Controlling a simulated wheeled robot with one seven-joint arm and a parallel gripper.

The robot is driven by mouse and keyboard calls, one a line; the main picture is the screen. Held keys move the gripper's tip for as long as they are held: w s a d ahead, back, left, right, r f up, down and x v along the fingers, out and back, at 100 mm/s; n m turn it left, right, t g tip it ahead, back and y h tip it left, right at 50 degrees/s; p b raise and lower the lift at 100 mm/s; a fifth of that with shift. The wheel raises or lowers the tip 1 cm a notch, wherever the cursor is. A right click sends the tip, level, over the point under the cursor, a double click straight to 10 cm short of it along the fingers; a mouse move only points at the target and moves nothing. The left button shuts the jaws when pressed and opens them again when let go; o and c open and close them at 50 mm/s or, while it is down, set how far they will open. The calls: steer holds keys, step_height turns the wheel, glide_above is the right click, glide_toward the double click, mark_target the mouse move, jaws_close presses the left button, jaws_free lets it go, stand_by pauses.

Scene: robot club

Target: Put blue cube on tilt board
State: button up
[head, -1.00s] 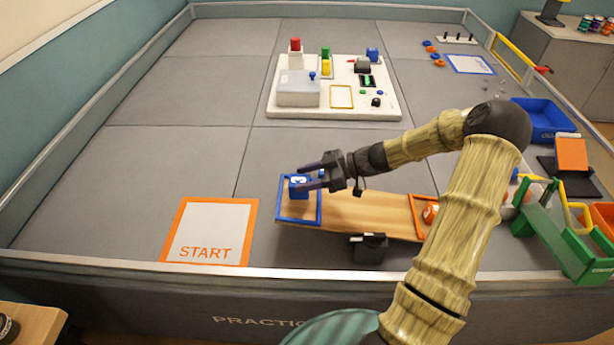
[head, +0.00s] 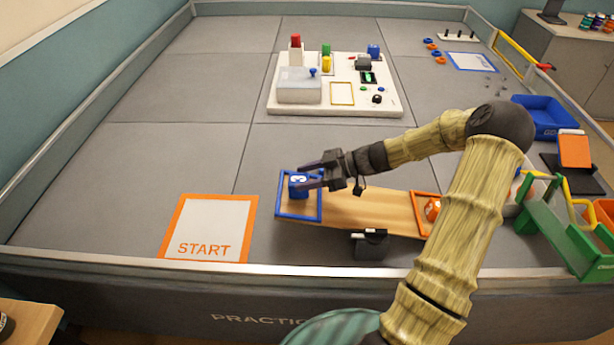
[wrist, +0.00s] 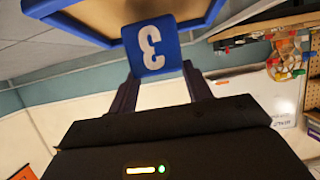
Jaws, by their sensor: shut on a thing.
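The blue cube (head: 298,182) with a white 3 on it is at the blue-framed left end of the wooden tilt board (head: 360,207). My gripper (head: 308,175) is shut on the blue cube, with a finger on each side of it. In the wrist view the cube (wrist: 152,47) shows between the two fingertips (wrist: 158,80), against the blue-framed pad (wrist: 98,15). I cannot tell whether it rests on the board or is held just above. The board lies across a dark pivot (head: 370,244). An orange ball-like thing (head: 432,209) is at its orange-framed right end.
A white START mat (head: 210,228) with an orange border lies left of the board. A white panel (head: 385,103) with blocks and knobs stands behind. A green ramp (head: 560,235) and blue bin (head: 545,117) are at right. The grey floor tiles at left are clear.

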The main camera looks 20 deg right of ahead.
steer(key=o, duration=1)
steer(key=shift+o, duration=0.2)
steer(key=shift+d+r, duration=0.1)
steer(key=shift+d, duration=0.05)
steer(key=v, duration=1.7)
steer(key=shift+r, duration=0.1)
